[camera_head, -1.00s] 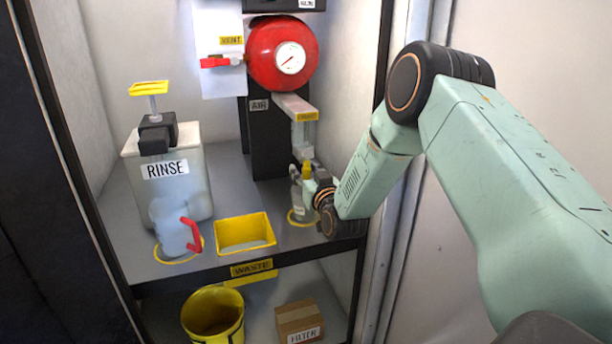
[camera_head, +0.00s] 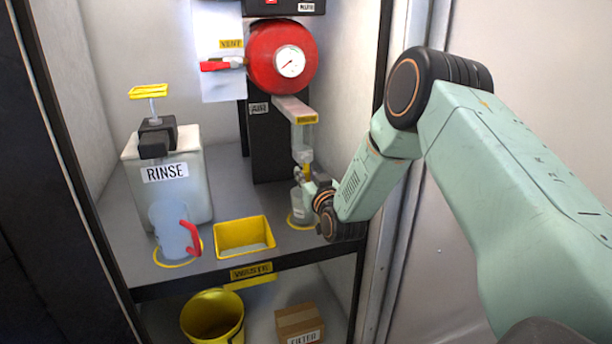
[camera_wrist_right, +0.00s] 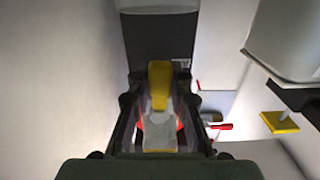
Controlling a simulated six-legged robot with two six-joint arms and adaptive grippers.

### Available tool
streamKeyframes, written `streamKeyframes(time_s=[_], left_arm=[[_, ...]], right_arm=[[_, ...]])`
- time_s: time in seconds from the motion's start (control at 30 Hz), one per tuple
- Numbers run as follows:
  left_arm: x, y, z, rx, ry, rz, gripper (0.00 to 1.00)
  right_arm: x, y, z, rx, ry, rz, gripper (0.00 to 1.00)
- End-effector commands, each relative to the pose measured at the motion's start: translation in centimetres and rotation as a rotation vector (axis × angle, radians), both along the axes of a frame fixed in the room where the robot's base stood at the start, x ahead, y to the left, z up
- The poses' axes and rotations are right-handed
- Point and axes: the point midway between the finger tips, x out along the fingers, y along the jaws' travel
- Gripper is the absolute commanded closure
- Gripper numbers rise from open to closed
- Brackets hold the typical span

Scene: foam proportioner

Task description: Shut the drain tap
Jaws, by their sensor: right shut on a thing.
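The drain tap shows as a small yellow handle (camera_head: 307,169) below a clear bowl (camera_head: 302,140) on the right of the black AIR column. My right gripper (camera_head: 303,177) is at this handle, above a small clear bottle (camera_head: 300,206). In the right wrist view the yellow handle (camera_wrist_right: 159,84) lies between the two fingers of my right gripper (camera_wrist_right: 158,95), which is shut on it. A pale tap body (camera_wrist_right: 160,128) adjoins the handle there. The fingers partly cover the tap in the head view, so its exact turn is hard to tell. My left gripper is not in view.
A red tank (camera_head: 268,60) with a gauge is above. A RINSE container (camera_head: 190,190), a jug (camera_head: 170,228) with a red handle and a yellow tray (camera_head: 244,250) stand left on the shelf. A yellow bucket (camera_head: 205,320) and FILTER box (camera_head: 298,318) are below.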

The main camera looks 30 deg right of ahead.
Motion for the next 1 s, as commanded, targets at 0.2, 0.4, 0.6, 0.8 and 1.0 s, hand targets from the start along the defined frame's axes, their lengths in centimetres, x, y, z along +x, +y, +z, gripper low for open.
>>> streamKeyframes(time_s=[0.2, 0.4, 0.6, 0.8, 1.0], left_arm=[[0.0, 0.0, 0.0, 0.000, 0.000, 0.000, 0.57], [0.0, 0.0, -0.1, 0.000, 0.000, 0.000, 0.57], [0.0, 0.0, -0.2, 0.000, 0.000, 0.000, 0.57], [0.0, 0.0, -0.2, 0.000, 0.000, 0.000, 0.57], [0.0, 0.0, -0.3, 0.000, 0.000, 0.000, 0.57]], right_arm=[[0.0, 0.2, 0.0, 0.031, -0.007, 0.001, 1.00], [0.2, 0.7, 0.0, 0.133, -0.030, 0.002, 1.00], [0.3, 1.4, 0.2, 0.300, -0.070, 0.002, 1.00], [0.5, 2.2, 0.6, 0.485, -0.116, 0.001, 1.00], [0.7, 2.9, 1.2, 0.670, -0.160, 0.003, 1.00]])
